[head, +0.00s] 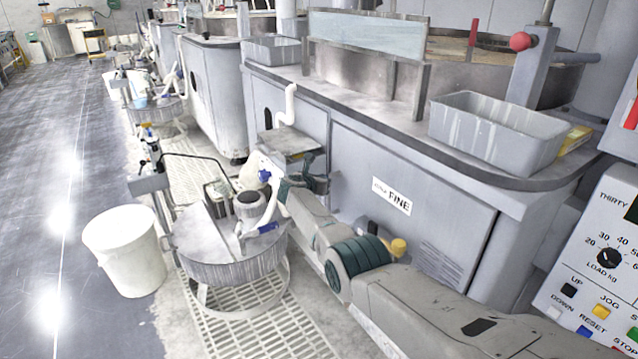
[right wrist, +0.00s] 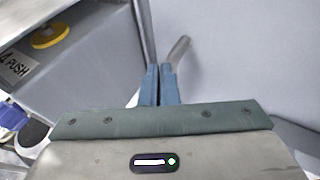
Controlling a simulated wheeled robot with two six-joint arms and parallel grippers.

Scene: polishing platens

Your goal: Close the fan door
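My right arm comes in from the lower right in the head view, and its wrist end is beside the grey cabinet front. In the right wrist view, my right gripper (right wrist: 160,84) has its two blue fingers close together, with nothing clearly seen between them. A bent metal bar (right wrist: 178,50) stands just beyond the fingertips; I cannot tell whether they touch it. A smooth grey panel (right wrist: 240,60) fills the right of that view. In the head view, a flat cabinet panel (head: 420,205) bears a FINE label and louvres; I cannot tell which panel is the fan door. My left gripper is not in view.
In the head view, a white bucket (head: 125,250) and a round polishing machine (head: 232,262) stand left of my arm. A grey tub (head: 495,135) sits on the worktop.

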